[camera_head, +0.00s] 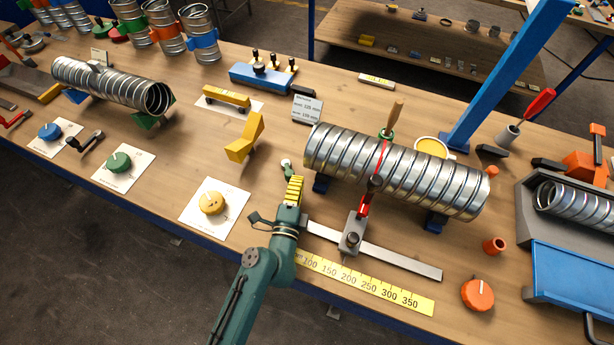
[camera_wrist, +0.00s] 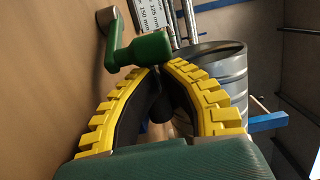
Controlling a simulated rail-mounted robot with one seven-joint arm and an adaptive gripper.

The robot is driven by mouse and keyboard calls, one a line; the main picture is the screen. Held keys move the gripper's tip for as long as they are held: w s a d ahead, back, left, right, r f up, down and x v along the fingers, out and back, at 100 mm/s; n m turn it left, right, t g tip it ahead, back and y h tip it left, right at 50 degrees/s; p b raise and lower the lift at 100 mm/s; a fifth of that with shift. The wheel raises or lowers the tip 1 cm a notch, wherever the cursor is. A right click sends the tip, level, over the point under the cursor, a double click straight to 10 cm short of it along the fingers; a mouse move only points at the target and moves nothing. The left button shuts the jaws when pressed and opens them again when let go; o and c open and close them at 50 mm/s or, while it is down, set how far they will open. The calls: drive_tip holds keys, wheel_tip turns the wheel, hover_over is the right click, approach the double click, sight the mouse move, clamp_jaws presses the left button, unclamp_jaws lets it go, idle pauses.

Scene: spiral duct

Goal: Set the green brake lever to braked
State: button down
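The green brake lever (camera_wrist: 140,50) has a thick green handle on an arm with a grey pivot end (camera_wrist: 108,17). In the head view it is small (camera_head: 287,166), standing on the bench left of the large spiral duct. My gripper (camera_head: 297,179) is right at the lever, with its yellow fingers pointing towards it. In the wrist view the fingertips (camera_wrist: 160,70) come together just below the green handle, and nothing shows held between them. I cannot tell whether they touch the handle. The braked mark is not legible.
The large spiral duct (camera_head: 410,170) lies close on the right, with a red-handled tool across it. A metal rail (camera_head: 395,258) and a yellow ruler (camera_head: 370,285) lie in front. A yellow bracket (camera_head: 245,138) and a yellow knob (camera_head: 212,203) on white paper stand left.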

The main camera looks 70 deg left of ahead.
drive_tip(key=shift+s+a+r+p, duration=0.1)
drive_tip(key=shift+s+p, duration=0.45)
drive_tip(key=shift+s, duration=0.6)
drive_tip(key=shift+s+a+p, duration=0.3)
drive_tip(key=shift+s+p, duration=0.2)
drive_tip(key=shift+s, duration=0.45)
drive_tip(key=shift+s, duration=0.1)
